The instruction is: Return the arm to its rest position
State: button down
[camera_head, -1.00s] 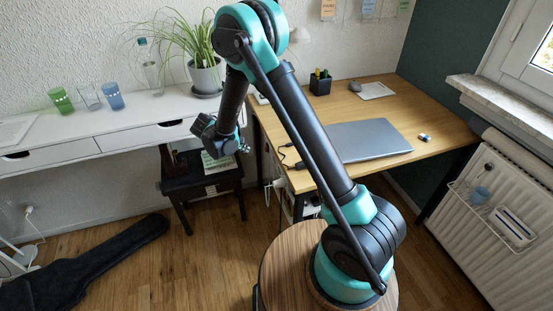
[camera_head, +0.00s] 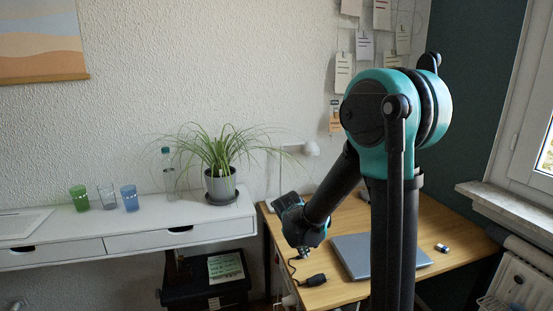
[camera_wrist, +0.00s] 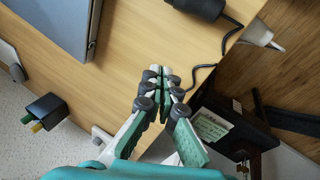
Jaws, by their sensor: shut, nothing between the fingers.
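My arm stands raised at the right of the head view, with its upper part near upright and its teal elbow high. The forearm slopes down and left from it. My gripper (camera_head: 302,255) is over the front left part of the wooden desk (camera_head: 335,212). In the wrist view, my gripper (camera_wrist: 158,78) has its fingers together with nothing between them. The base of the arm is out of view.
A potted plant (camera_head: 219,184) and glasses (camera_head: 129,198) stand on the white desk (camera_head: 60,228). A black stool (camera_head: 185,285) is below.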

jog(key=s+d+m+y, duration=0.1)
jog(key=s+d, duration=0.3)
jog(key=s, duration=0.5)
jog(key=s+d+m+y, duration=0.2)
jog(key=s+d+m, duration=0.2)
jog(key=s, duration=0.5)
jog(key=shift+s+d+r+t, duration=0.15)
jog(key=shift+d+r+t, duration=0.2)
jog(key=shift+d, duration=0.4)
